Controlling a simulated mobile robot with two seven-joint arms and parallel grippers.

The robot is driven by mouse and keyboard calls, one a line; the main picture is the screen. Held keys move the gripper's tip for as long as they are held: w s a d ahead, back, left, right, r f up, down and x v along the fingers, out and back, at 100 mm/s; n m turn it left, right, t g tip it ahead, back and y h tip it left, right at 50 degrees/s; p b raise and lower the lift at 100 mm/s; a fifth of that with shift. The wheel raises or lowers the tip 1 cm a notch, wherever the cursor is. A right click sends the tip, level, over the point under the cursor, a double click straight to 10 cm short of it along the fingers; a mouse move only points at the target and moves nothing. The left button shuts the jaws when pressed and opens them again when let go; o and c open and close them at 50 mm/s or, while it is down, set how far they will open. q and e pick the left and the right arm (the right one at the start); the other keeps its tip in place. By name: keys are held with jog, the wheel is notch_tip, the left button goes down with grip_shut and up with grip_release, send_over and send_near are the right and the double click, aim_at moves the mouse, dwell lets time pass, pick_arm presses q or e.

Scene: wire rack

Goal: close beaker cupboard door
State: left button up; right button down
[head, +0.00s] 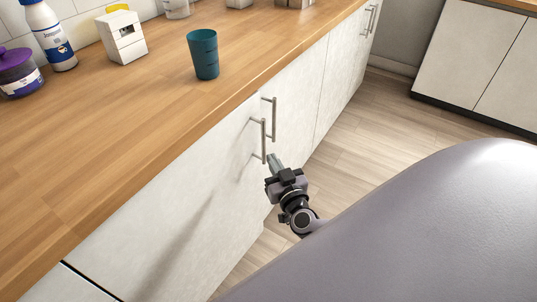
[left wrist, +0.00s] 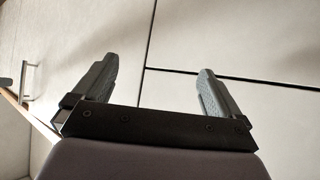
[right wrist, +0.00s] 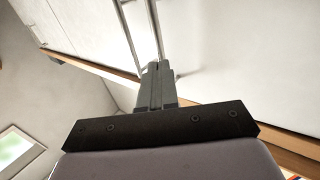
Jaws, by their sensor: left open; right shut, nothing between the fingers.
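Two pale cupboard doors, a left door (head: 185,195) and a right door (head: 292,95), stand below the wooden counter (head: 130,125). Each has a vertical metal bar handle, the left one (head: 263,140) and the right one (head: 273,118). The left door looks nearly flush; I cannot tell whether it is fully closed. My right gripper (head: 273,160) is shut and empty, just beside the lower end of the left handle; contact is unclear. In the right wrist view its closed fingers (right wrist: 157,66) overlap the handle bars. My left gripper (left wrist: 153,78) is open and empty before pale panels, outside the head view.
A teal beaker (head: 203,54) stands on the counter near its front edge. A purple-lidded jar (head: 18,72), a white bottle (head: 48,35) and a white box (head: 121,37) stand farther back. Wooden floor (head: 375,130) is clear ahead; more cabinets (head: 465,55) stand across it.

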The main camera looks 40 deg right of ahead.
aim_at(264, 146)
jog(key=shift+b+x, duration=0.4)
jog(key=shift+x, duration=1.6)
jog(key=w, duration=0.1)
jog(key=w+y, duration=0.1)
jog(key=shift+w+a+n, duration=0.3)
jog(key=shift+s, duration=0.25)
